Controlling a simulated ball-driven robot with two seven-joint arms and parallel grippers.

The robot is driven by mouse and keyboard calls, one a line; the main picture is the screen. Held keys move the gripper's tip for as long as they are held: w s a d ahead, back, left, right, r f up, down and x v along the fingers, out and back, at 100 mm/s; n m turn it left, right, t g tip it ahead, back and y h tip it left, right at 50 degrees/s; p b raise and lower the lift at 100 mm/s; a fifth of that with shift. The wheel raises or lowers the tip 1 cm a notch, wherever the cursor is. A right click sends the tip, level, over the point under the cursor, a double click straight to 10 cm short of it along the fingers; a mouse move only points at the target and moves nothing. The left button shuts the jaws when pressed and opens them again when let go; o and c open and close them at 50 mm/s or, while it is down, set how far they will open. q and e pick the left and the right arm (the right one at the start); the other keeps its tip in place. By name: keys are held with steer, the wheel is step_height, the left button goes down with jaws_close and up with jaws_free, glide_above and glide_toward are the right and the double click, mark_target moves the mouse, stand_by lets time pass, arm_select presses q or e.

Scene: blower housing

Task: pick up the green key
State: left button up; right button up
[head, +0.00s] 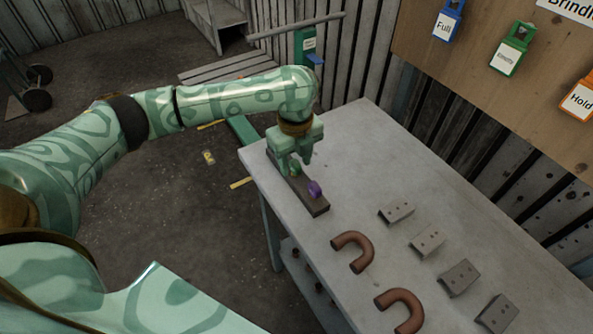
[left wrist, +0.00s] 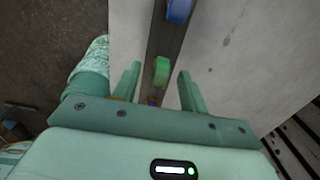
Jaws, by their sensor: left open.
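The green key (head: 295,169) stands on a dark narrow block (head: 318,208) near the left edge of the table. My left gripper (head: 294,164) is over it, pointing down, with a finger on either side. In the left wrist view the green key (left wrist: 162,70) shows between the two open fingers (left wrist: 160,68), with a visible gap to each. The fingers hide part of the key in the head view. A purple key (head: 315,188) stands close by on the same block; a key that looks blue (left wrist: 178,9) shows at the top of the left wrist view. My right gripper is not in view.
The grey table (head: 350,130) has two brown U-shaped pipes (head: 353,252) and several grey blocks (head: 397,211) to the right of the dark block. A wooden board (head: 480,70) with coloured tags hangs behind. The tabletop just right of the gripper is clear.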

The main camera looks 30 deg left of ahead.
mark_target(294, 162)
arm_select(q)
steer(key=shift+f, duration=0.85)
steer(key=shift+r, duration=0.1)
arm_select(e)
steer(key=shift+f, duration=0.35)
arm_select(q)
jaws_close()
steer(key=shift+r, duration=0.1)
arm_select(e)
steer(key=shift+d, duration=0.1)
